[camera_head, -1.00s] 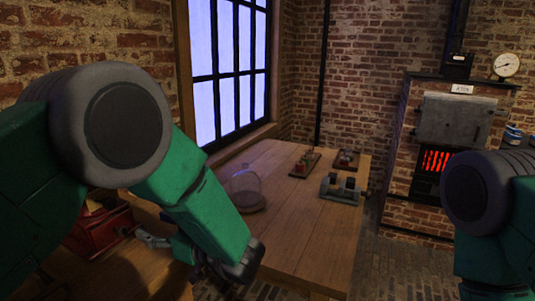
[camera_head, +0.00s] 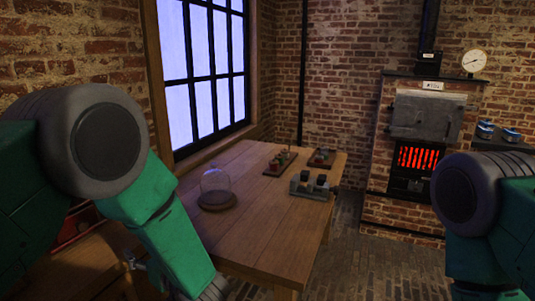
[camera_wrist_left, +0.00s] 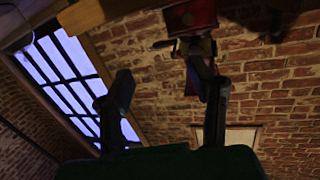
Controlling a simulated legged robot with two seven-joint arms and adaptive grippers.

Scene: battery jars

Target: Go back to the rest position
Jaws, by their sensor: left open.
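My left gripper (camera_wrist_left: 167,95) shows in the left wrist view with its two dark fingers spread apart and open. No object is clearly held between them. In the head view my green left arm reaches down along the left side, and only a small grey part of the gripper (camera_head: 133,262) shows beside the forearm, low at the left. My right arm stands at the right edge of the head view; its gripper is out of the picture.
A red device (camera_head: 75,222) is partly behind my left arm. The lit furnace (camera_head: 418,157) stands against the brick wall.

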